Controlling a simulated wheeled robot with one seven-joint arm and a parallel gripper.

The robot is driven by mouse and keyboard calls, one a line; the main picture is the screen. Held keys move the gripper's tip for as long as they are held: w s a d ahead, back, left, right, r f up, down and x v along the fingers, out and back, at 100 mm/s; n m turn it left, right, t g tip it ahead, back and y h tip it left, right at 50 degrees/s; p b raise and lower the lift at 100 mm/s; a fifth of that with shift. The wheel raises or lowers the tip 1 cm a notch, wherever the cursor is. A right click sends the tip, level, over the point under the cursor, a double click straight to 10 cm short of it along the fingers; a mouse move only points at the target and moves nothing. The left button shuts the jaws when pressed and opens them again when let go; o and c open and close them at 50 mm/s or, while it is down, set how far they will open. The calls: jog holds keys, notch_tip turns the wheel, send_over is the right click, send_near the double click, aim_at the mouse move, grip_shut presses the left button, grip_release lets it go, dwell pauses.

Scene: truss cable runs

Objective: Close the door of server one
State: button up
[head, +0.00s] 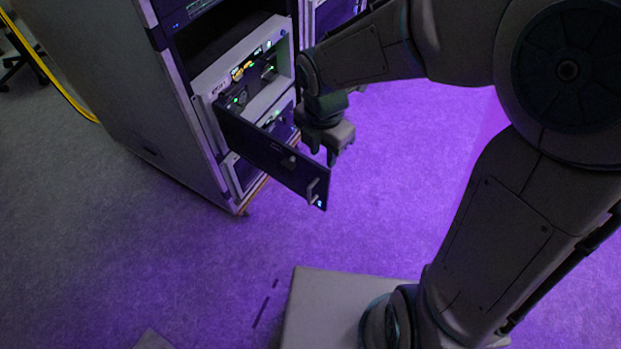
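The server door (268,157) is a dark flat panel in the head view. It stands open, swung out from the left side of a lit server bay (247,70) in the rack. A small handle (313,190) sits near the door's free end. My gripper (325,158) points down just behind and above the free end of the door, on its far side. Its two fingers look apart with nothing between them. I cannot tell whether a finger touches the door.
The grey rack (130,110) fills the upper left, with another bay (278,122) below the open one. A second rack unit (333,12) stands behind. A yellow cable (60,85) runs down the left. The carpet (200,270) in front of the door is clear.

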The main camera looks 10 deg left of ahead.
aim_at(309, 188)
jog(key=a+f+n+b, duration=0.1)
jog(key=f+b, duration=0.1)
jog(key=f, duration=0.3)
jog(key=a+f+n+b, duration=0.1)
jog(key=f+b, duration=0.1)
jog(key=f, duration=0.4)
jog(key=a+f+n+b, duration=0.1)
jog(key=f+b, duration=0.1)
jog(key=f, duration=0.4)
jog(key=shift+s+n, duration=0.15)
jog(key=shift+n, duration=0.15)
jog(key=shift+r, duration=0.1)
grip_shut()
